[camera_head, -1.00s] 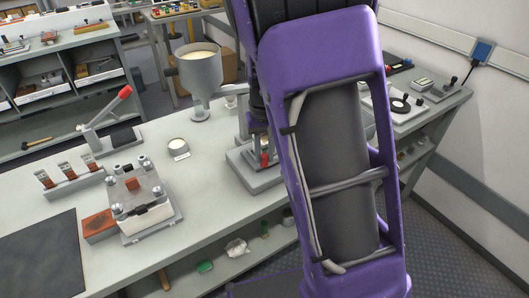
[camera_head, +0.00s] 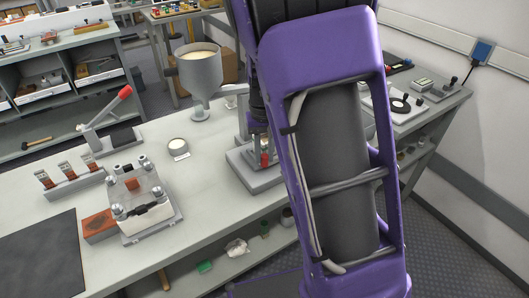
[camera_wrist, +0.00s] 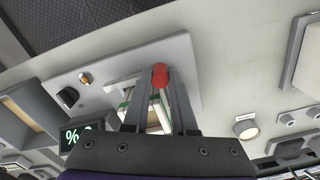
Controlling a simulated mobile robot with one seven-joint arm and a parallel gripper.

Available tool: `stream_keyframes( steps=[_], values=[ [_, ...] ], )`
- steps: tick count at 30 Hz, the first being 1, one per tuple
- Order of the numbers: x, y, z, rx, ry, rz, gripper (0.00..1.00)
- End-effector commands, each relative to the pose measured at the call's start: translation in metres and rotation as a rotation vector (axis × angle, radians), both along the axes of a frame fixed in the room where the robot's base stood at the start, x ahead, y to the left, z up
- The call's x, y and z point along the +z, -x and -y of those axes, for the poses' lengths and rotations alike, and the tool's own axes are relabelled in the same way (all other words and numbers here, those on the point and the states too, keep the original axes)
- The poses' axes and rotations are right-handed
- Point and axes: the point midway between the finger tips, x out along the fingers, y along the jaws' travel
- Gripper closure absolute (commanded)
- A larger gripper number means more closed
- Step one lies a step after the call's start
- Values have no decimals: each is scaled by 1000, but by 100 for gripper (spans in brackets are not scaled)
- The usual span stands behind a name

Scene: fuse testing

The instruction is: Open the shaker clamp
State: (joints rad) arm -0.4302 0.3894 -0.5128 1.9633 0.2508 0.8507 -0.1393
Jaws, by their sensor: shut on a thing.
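The shaker (camera_head: 250,182) is a grey device on the bench, partly hidden behind my purple arm in the head view. The shaker clamp shows a red handle tip (camera_wrist: 160,75), which also shows small in the head view (camera_head: 265,160). My gripper (camera_wrist: 161,88) is shut on this red tip, with a dark finger on each side. The rest of the clamp is mostly hidden between and behind the fingers.
A grey funnel (camera_head: 200,76) on a stand is left of my arm. A small white dish (camera_head: 177,145), a red-handled lever press (camera_head: 108,112), a fuse rack (camera_head: 70,178) and a clear-topped fixture (camera_head: 142,205) stand further left.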

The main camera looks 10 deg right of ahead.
Motion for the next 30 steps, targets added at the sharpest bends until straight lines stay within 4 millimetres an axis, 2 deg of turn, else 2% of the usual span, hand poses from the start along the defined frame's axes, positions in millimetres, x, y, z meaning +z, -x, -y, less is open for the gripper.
stream_keyframes(
  steps=[14, 20, 30],
  values=[
    [0, 4, 2, 49, -1, 2, 100],
    [-1, 13, 7, 168, -1, 3, 100],
    [-1, 29, 20, 476, 0, 3, 100]
  ],
)
